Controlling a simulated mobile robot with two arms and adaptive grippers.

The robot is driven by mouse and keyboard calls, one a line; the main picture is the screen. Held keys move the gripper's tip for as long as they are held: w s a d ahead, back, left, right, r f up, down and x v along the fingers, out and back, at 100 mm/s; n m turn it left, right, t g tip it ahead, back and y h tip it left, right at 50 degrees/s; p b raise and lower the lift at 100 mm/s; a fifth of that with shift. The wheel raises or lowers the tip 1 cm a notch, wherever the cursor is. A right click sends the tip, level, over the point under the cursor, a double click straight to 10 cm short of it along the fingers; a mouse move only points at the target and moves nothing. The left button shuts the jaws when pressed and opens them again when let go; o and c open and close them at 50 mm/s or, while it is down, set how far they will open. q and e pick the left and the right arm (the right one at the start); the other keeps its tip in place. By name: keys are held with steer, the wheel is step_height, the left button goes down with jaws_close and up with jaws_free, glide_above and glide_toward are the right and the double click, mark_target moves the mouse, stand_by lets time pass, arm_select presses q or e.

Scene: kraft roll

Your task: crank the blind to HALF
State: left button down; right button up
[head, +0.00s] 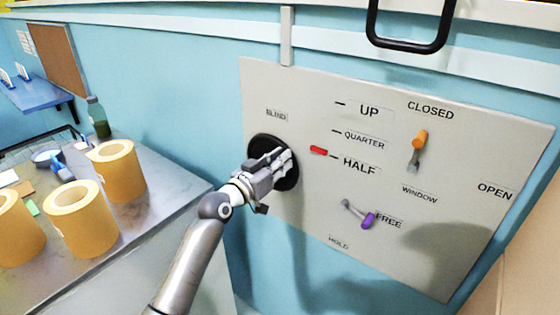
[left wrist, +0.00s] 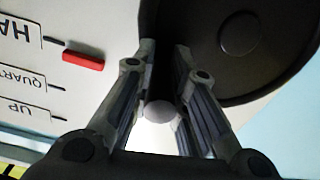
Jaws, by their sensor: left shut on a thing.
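The blind crank is a black disc (head: 289,178) under the BLIND label on a pale panel; it also shows in the left wrist view (left wrist: 285,45). My left gripper (head: 283,160) is at the disc and covers much of it. In the left wrist view its fingers (left wrist: 163,90) are shut around the crank's round grey knob (left wrist: 159,111). The red pointer (head: 318,150) sits between the QUARTER and HALF marks, just short of HALF (head: 359,167). It also shows in the left wrist view (left wrist: 83,57). My right gripper is not in view.
The panel also carries an orange-tipped window lever (head: 419,140) near CLOSED and a purple-tipped lever (head: 368,220) beside FREE, below right of the crank. A metal table (head: 165,185) with several yellow-brown rolls (head: 82,217) stands at left, close to my left arm.

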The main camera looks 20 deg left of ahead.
mark_target(293, 175)
arm_select(q)
steer(key=shift+f, duration=0.1)
steer(key=shift+s+d+f+m+b, duration=0.15)
steer(key=shift+d+f+m+b, duration=0.25)
steer(key=shift+m+b, duration=0.45)
steer(key=f+m+b, duration=0.1)
steer(key=m, duration=0.1)
steer(key=d+f+m+b, duration=0.1)
steer(key=f+m, duration=0.1)
steer(key=shift+s+m, duration=0.2)
steer(key=shift+m, duration=0.05)
steer(key=shift+f+m+b, duration=0.3)
steer(key=shift+f+m, duration=0.4)
steer(key=shift+m, duration=0.4)
steer(key=shift+d, duration=0.1)
